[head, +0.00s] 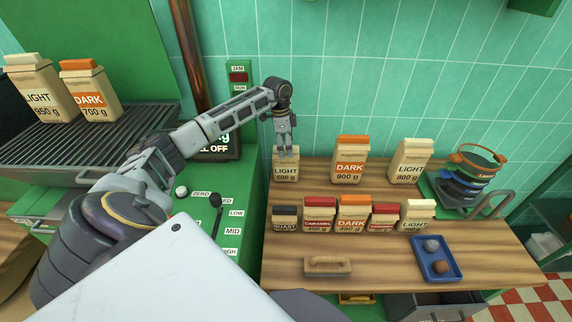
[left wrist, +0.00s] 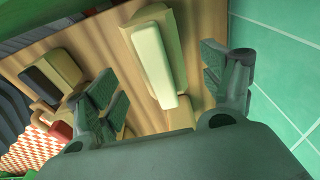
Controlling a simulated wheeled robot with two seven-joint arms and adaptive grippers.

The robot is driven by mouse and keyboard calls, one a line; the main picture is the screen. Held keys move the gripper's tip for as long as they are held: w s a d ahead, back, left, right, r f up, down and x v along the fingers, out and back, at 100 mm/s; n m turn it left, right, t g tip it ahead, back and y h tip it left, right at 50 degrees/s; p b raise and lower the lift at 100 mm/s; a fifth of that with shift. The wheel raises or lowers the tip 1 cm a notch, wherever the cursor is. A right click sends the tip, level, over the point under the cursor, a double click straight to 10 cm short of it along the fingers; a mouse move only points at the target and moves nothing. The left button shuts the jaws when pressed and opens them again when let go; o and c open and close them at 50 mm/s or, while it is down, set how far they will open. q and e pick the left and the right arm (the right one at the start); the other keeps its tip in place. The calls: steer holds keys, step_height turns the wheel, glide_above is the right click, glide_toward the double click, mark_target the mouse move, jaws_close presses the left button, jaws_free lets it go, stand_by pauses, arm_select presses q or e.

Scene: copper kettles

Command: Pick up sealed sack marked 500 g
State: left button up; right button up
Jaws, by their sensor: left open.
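A cream sack (head: 285,170) marked LIGHT stands upright at the back left of the wooden counter; its small weight figure looks like 500 g, partly hard to read. My left gripper (head: 286,150) points down at its top. In the left wrist view, the cream sack (left wrist: 158,60) with its pale folded top lies between the two fingers of my open left gripper (left wrist: 165,88), with gaps on both sides. I cannot tell how far below the fingertips it is. My right gripper is out of view.
DARK 900 g (head: 350,165) and LIGHT 800 g (head: 408,165) sacks stand to the right. A front row holds several smaller sacks, including DARK 450 g (head: 351,218). A tiled wall is behind.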

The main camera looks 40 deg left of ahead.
mark_target(286, 163)
arm_select(q)
steer(key=shift+w+d+f+p, duration=0.15)
steer(key=shift+f+p, duration=0.35)
steer(key=shift+f, duration=2.1)
steer(key=shift+f, duration=0.25)
jaws_close()
